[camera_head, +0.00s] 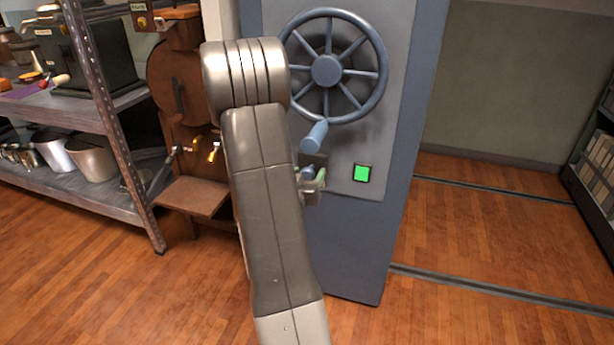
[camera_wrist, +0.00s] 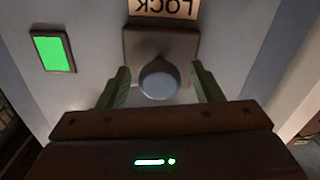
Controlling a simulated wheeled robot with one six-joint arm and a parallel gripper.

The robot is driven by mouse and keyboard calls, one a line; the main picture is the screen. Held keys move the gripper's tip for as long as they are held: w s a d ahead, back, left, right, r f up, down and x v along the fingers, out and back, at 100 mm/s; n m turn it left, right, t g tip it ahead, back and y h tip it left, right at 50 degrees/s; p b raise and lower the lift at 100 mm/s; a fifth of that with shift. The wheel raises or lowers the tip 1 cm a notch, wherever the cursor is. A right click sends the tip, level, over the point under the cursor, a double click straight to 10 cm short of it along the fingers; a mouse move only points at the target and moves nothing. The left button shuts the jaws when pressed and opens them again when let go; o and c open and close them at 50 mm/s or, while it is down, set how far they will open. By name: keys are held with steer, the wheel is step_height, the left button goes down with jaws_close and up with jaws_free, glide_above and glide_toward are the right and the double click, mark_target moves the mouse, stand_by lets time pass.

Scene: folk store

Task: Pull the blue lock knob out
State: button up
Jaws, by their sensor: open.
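The blue lock knob (camera_wrist: 159,80) sits on a square plate (camera_wrist: 135,42) in the wrist view, under an upside-down sign reading LOCK (camera_wrist: 163,8). My gripper (camera_wrist: 160,82) is open, with one green finger on each side of the knob. Small gaps seem to show between the fingers and the knob; I cannot tell if either touches. In the head view the knob (camera_head: 309,171) is partly hidden by my gripper (camera_head: 318,182) and arm, low on the grey-blue cabinet panel (camera_head: 395,120).
A large blue handwheel (camera_head: 327,70) with a protruding handle (camera_head: 314,137) is just above my gripper. A lit green square (camera_head: 362,173) is to its right. A metal shelf (camera_head: 50,105) and a brown wooden machine (camera_head: 185,110) stand at the left. Floor at the right is clear.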

mark_target(306, 177)
jaws_close()
steer(key=shift+b+v, duration=0.45)
steer(key=shift+v, duration=1.25)
jaws_free()
steer(key=shift+s, duration=0.1)
steer(key=shift+s, duration=0.1)
steer(key=p+v, duration=0.1)
steer(key=v, duration=1.2)
steer(key=shift+s+p, duration=0.25)
steer(key=shift+p, duration=0.1)
steer(key=shift+a, duration=0.1)
steer(key=b+x, duration=0.1)
steer(key=x, duration=1.3)
steer(key=shift+b, duration=0.3)
steer(key=shift+s+a, duration=0.1)
